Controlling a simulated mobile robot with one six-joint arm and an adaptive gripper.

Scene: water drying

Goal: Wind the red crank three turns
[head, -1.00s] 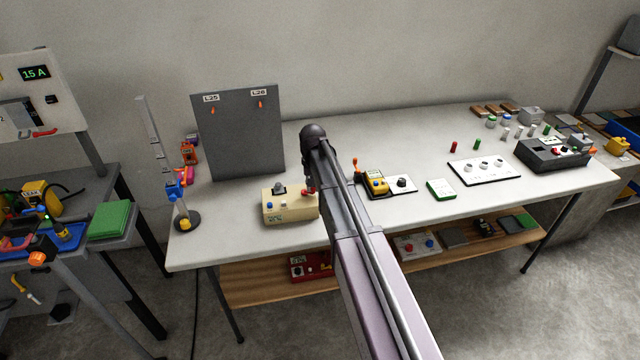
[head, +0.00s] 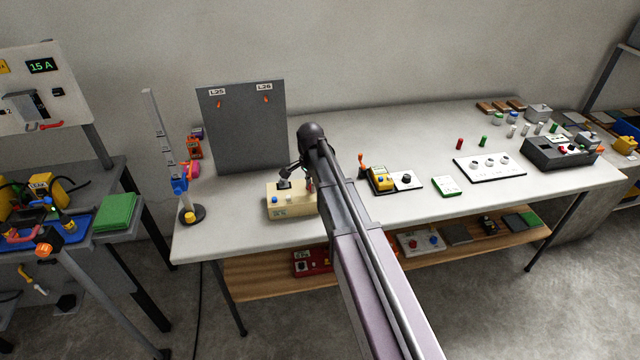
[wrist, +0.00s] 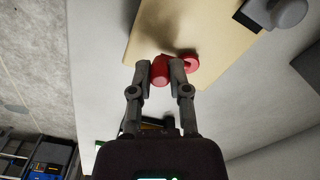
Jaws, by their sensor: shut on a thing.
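The red crank (wrist: 190,60) shows in the wrist view on the face of a cream box (wrist: 150,30). My gripper (wrist: 160,73) has its two fingertips on either side of the crank's red handle (wrist: 160,71) and is shut on it. In the head view the cream box (head: 292,211) stands near the front left of the white table. A bit of red from the crank (head: 309,184) shows there, beside my arm. My arm hides the right end of the box, and the fingertips are not clear in that view.
A grey panel (head: 243,130) stands behind the box, and a stand with a blue clamp (head: 182,186) is left.

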